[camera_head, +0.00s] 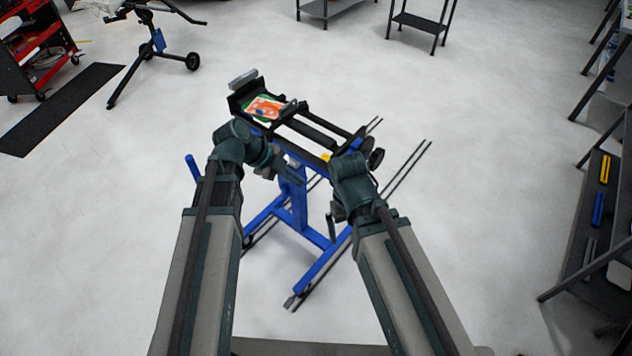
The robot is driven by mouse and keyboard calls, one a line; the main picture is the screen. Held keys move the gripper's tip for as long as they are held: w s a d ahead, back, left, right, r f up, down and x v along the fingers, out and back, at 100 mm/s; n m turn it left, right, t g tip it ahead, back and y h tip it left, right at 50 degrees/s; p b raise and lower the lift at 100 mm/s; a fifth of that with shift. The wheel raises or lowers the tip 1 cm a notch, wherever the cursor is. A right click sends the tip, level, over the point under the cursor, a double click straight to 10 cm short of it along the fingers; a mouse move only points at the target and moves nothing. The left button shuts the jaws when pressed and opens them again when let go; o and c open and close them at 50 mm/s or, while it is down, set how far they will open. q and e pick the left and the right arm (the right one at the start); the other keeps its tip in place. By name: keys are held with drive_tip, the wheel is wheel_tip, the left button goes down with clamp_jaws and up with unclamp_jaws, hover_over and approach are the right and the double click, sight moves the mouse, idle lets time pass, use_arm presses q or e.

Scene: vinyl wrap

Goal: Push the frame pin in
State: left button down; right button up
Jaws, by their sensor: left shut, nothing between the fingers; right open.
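A blue wheeled stand (297,205) holds a black frame (318,132) at its top, in the middle of the head view. A small yellow part (326,157) shows at the frame's near edge, and a black round knob (376,158) is at its right end. I cannot tell which part is the pin. My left gripper (291,172) is shut and empty, just below the frame's near side. My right gripper (333,226) is open, by the stand's right side below the frame; its fingertips are small and partly hidden by the wrist.
An orange, white and green sheet (264,107) lies at the frame's left end. Thin dark rails (408,168) reach out at the right. A dark shelf (597,215) stands at the far right, a red tool cart (38,45) at the upper left. The floor around the stand is clear.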

use_arm(q)
drive_tip(key=w+d+f+b, duration=0.5)
drive_tip(key=d+f+b, duration=0.2)
drive_tip(key=b, duration=0.1)
drive_tip(key=shift+d+f, duration=0.35)
idle(0.5)
drive_tip(key=w+d, duration=0.2)
drive_tip(key=shift+w, duration=0.4)
drive_tip(key=shift+s+a, duration=0.1)
